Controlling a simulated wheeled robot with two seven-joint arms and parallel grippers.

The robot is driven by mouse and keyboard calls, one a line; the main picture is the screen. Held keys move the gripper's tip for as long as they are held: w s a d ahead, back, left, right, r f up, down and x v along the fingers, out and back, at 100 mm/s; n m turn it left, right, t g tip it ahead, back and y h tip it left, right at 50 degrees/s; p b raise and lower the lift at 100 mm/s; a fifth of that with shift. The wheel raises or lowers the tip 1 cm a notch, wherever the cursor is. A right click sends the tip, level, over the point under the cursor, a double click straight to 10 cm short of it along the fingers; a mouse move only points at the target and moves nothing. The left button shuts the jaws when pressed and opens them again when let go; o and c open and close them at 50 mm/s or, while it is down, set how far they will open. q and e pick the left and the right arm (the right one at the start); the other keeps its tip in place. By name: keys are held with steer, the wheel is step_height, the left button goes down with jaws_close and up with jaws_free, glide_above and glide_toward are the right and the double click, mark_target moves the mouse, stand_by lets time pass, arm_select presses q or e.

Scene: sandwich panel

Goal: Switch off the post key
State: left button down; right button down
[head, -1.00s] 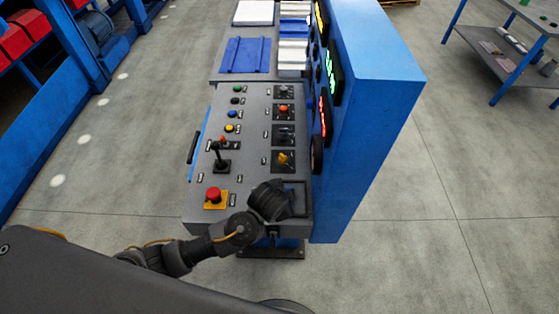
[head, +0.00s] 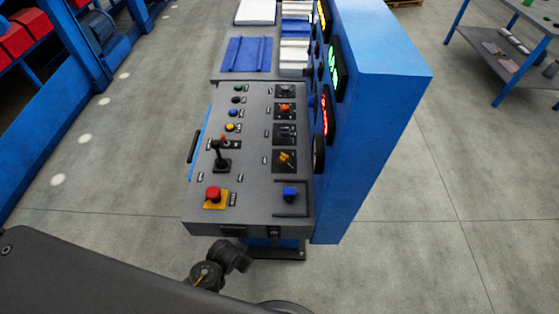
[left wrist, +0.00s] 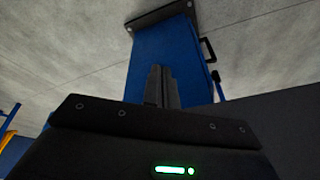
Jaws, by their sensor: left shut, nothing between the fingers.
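A grey control panel (head: 255,205) stands in front of me. A blue knob (head: 290,194) sits at its near right, inside a black bracket. Above it is a yellow key-like switch (head: 286,159) on a dark plate, turned at an angle. The labels are too small to read, so I cannot tell which one is the post key. My left arm's end (head: 232,256) is below the panel's near edge, apart from both controls. In the left wrist view my left gripper's fingers (left wrist: 162,86) are together and empty, in front of a blue pedestal (left wrist: 185,50). My right gripper is not in view.
A red mushroom button (head: 213,193) on a yellow base and a black joystick lever (head: 219,158) stand on the panel's left side. A tall blue cabinet (head: 370,110) with lit displays borders the right side. Open floor lies in front and right.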

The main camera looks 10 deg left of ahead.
arm_select(q)
steer(key=s+a+f+n+g+b, duration=0.1)
steer(key=s+a+f, duration=0.1)
steer(key=s+f, duration=0.5)
steer(key=s+a+f, duration=0.3)
steer(key=s+f, duration=0.2)
steer(key=f, duration=0.4)
steer(key=s+a+f, duration=0.1)
steer(key=s+f, duration=0.2)
steer(key=s, duration=0.4)
steer(key=s+a+f+n+g+b, duration=0.1)
steer(key=s+f, duration=0.2)
steer(key=s, duration=0.3)
steer(key=shift+s+f+g, duration=0.3)
steer(key=shift+s+f, duration=0.05)
steer(key=shift+w, duration=0.1)
